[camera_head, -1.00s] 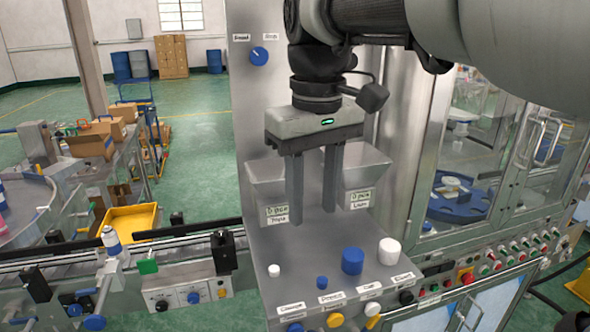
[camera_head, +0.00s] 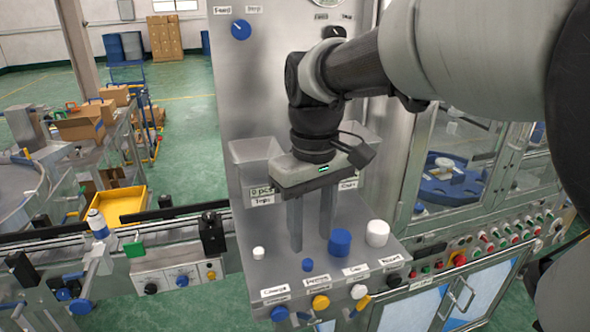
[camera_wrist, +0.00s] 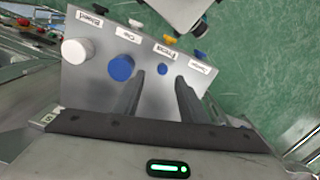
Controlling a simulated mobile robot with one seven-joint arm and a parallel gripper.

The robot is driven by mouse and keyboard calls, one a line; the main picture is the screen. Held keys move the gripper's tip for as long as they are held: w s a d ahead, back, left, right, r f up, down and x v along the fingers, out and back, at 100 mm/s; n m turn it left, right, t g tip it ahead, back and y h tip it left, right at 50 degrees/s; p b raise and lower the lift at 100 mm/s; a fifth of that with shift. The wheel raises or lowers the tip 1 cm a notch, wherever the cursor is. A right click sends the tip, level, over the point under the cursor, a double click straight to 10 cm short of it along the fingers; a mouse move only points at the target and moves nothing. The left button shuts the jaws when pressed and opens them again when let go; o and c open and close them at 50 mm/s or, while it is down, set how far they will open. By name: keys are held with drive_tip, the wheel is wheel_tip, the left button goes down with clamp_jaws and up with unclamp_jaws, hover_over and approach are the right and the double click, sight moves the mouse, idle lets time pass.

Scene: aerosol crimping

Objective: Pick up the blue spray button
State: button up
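The small blue spray button (camera_head: 308,265) stands on the grey sloping panel, between a small white piece and a larger blue cylinder. In the wrist view the blue button (camera_wrist: 163,69) shows between and just beyond the fingertips. My gripper (camera_head: 312,240) is open and empty, its two fingers pointing down above the panel behind the button. In the wrist view the fingers of my gripper (camera_wrist: 160,78) are apart with nothing between them. The exact height of the fingertips over the panel is hard to tell.
The larger blue cylinder (camera_head: 340,241) and a white cylinder (camera_head: 377,233) stand close to the right. A small white piece (camera_head: 258,253) stands to the left. Labels and knobs line the front edge of the panel (camera_head: 240,222). Two grey bins (camera_head: 256,151) are behind.

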sight(307, 260)
drive_tip(key=f, duration=0.5)
drive_tip(key=shift+a+f, duration=0.3)
drive_tip(key=shift+f, duration=0.05)
clamp_jaws()
